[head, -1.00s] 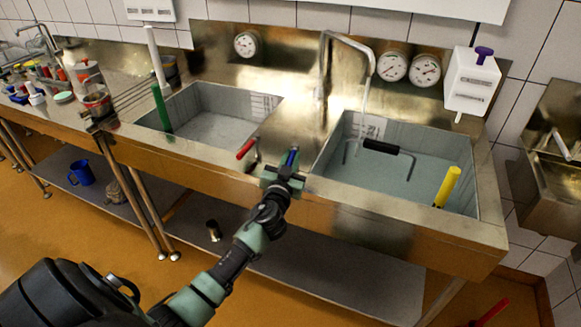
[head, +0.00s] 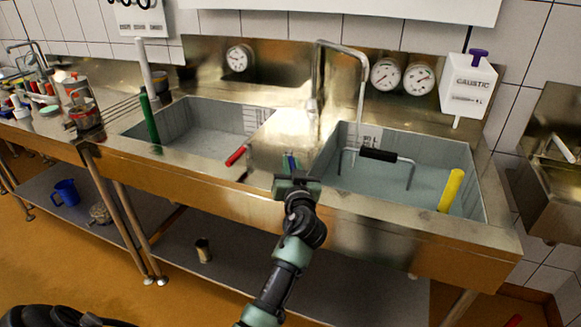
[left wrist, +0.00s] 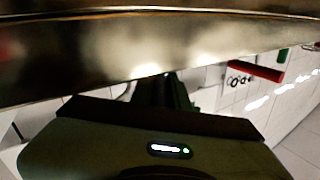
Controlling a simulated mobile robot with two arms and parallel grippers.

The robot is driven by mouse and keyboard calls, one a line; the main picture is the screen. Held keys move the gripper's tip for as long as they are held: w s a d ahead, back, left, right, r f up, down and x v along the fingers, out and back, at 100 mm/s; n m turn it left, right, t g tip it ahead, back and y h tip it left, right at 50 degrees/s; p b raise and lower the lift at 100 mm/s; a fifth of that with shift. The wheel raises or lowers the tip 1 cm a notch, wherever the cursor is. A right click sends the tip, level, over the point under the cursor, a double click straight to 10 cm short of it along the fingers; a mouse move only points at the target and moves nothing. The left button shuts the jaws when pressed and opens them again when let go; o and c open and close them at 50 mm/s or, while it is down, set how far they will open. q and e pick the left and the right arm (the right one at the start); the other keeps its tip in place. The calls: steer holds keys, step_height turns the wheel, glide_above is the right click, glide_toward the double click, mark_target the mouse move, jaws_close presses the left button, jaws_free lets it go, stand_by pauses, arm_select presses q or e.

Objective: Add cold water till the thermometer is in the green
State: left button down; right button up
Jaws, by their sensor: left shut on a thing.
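My left gripper (head: 296,183) is at the front edge of the sink bench, between the two basins. It is shut on the blue lever (head: 289,161), whose upper part shows just beyond the fingers. The left wrist view shows mostly the gripper body and the metal bench edge, so the grip itself is hidden. The bent metal spout (head: 362,80) hangs over the right basin (head: 487,192), which has greyish water (head: 345,180) in it. I cannot tell whether water is flowing. Round dials (head: 386,75) are on the backsplash; their coloured zones are too small to read. My right gripper is out of view.
A red lever (head: 237,155) is left of the blue one. A black-handled wire tool (head: 378,154) and a yellow rod (head: 451,190) stand in the right basin. A green rod (head: 150,119) is in the left basin. A caustic dispenser (head: 468,88) hangs at right.

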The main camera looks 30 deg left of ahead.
arm_select(q)
steer(key=c, duration=1.4)
jaws_free()
steer(key=shift+o, duration=0.2)
steer(key=b+v, duration=0.1)
steer(key=v, duration=0.7)
steer(key=shift+a, duration=0.1)
